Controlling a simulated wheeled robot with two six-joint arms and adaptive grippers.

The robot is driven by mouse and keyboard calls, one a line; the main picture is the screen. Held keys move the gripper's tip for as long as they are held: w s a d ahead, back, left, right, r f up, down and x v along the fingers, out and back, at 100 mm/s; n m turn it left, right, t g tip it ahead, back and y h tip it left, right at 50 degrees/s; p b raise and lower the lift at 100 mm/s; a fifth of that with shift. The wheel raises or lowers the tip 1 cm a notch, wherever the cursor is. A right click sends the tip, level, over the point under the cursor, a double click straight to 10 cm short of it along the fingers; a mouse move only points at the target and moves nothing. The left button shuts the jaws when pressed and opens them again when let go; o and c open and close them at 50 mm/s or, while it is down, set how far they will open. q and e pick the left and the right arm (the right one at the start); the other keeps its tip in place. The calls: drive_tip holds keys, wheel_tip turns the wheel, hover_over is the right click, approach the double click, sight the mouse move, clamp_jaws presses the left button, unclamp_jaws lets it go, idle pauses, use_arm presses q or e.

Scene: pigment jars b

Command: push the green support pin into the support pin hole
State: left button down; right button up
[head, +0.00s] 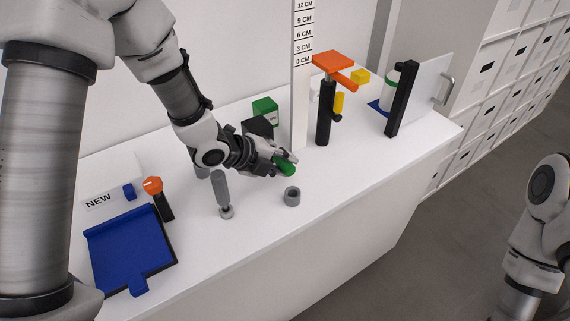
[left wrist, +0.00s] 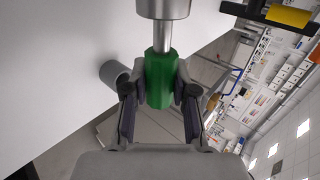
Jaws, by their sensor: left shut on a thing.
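My left gripper (head: 283,161) is shut on the green support pin (head: 286,169), above the white table. The left wrist view shows the pin's green body (left wrist: 160,80) between both fingers of the left gripper (left wrist: 160,92). A thin metal shaft (left wrist: 162,36) runs from it to a wider grey metal cylinder (left wrist: 163,8) at the top edge; whether that cylinder belongs to the pin I cannot tell. A grey hollow cylinder (head: 292,196) stands on the table just in front of the gripper. I cannot make out which opening is the support pin hole. My right gripper is out of view.
A grey post (head: 221,188) stands left of the gripper. A black stand with an orange top (head: 332,62) and a white height scale (head: 302,90) stand behind. A green box (head: 265,108) is behind the wrist. A blue tray (head: 132,250) lies front left. The table's front right is clear.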

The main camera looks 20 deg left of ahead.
use_arm(q)
drive_tip(key=shift+w+a, duration=0.15)
drive_tip(key=shift+a, duration=0.05)
drive_tip(key=c, duration=0.8)
unclamp_jaws()
drive_tip(key=shift+a, duration=0.1)
drive_tip(key=shift+c, duration=0.2)
drive_tip(key=shift+r, duration=0.1)
drive_tip(key=v, duration=1.1)
drive_tip(key=shift+a+r, duration=0.2)
drive_tip(key=shift+r, duration=0.1)
